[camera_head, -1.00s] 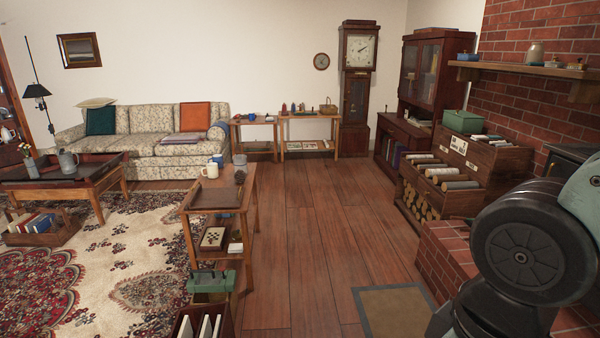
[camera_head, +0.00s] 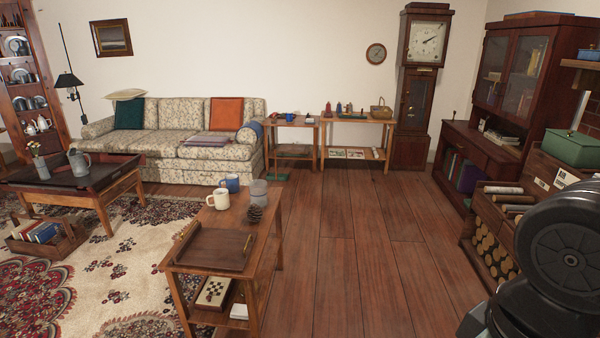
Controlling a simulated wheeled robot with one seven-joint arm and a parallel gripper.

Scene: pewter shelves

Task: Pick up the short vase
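I cannot tell for sure which thing is the short vase. A small vase with flowers (camera_head: 40,166) stands on the dark coffee table at the left, beside a grey metal jug (camera_head: 78,163). Small coloured bottle-like pieces (camera_head: 340,108) stand on the far side table by the wall, too small to make out well. A grey cylindrical jar (camera_head: 259,192) stands on the near wooden table. A black and grey part of my own arm shows at the lower right. My gripper is out of view.
The near wooden table (camera_head: 243,212) holds two mugs, a pinecone and a brown tray (camera_head: 212,249). A clear wood floor (camera_head: 350,255) runs to the far side tables (camera_head: 355,118) and clock. The log rack and cabinet (camera_head: 515,90) line the right side.

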